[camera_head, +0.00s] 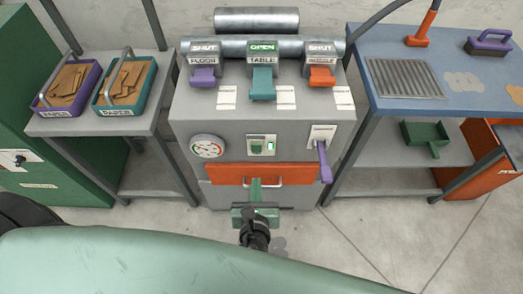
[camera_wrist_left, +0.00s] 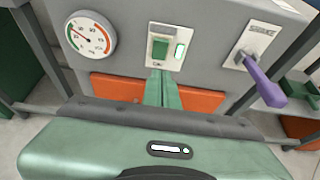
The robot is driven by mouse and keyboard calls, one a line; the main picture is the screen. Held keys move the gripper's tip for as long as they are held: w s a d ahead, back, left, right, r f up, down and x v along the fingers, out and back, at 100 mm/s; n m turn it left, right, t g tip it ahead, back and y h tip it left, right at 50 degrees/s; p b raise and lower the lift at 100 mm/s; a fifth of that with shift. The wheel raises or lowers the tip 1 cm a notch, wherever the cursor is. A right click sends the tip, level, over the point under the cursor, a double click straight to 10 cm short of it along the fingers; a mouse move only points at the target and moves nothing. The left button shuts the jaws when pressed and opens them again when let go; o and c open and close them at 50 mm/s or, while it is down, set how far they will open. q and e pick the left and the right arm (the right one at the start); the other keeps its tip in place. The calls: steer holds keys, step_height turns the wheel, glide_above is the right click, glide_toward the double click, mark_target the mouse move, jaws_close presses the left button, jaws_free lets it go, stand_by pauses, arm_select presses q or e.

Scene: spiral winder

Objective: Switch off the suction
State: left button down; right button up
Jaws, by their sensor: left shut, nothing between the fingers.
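The grey suction unit (camera_head: 190,115) stands straight ahead. On its front is a pale plate with a green switch (camera_head: 256,147) and a lit green lamp (camera_head: 271,146). The switch (camera_wrist_left: 160,48) and lit lamp (camera_wrist_left: 180,50) also show in the left wrist view. My left gripper (camera_head: 255,182) is shut and empty, below the switch in front of the orange drawer. In the left wrist view its fingertips (camera_wrist_left: 163,74) appear just under the switch plate; whether they touch it I cannot tell. My right gripper is not in view.
A gauge (camera_head: 207,146) is left of the switch and a purple lever (camera_head: 323,160) right of it. The orange drawer (camera_head: 222,173) has a handle. Above, the table gate (camera_head: 262,80) reads open; the floor and nozzle gates read shut. Side tables flank the unit.

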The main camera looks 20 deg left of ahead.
arm_select(q)
glide_toward(257, 146)
step_height(257, 146, down, 4)
steer(key=w, duration=0.2)
steer(key=shift+w+a+r, duration=0.1)
steer(key=shift+w+a, duration=0.2)
steer(key=shift+w, duration=0.3)
steer(key=shift+w+a+r, duration=0.15)
steer(key=shift+w+a, duration=0.1)
steer(key=shift+w, duration=0.35)
steer(key=shift+w+a+r, duration=0.1)
steer(key=shift+w+a, duration=0.2)
steer(key=shift+w, duration=0.35)
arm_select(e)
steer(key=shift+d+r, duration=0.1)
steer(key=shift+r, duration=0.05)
arm_select(q)
steer(key=shift+w+a+r+p, duration=0.1)
steer(key=shift+w+r+p, duration=0.25)
steer(key=shift+p, duration=0.65)
steer(key=shift+f, duration=0.25)
steer(key=shift+r+p, duration=0.75)
steer(key=shift+r, duration=0.1)
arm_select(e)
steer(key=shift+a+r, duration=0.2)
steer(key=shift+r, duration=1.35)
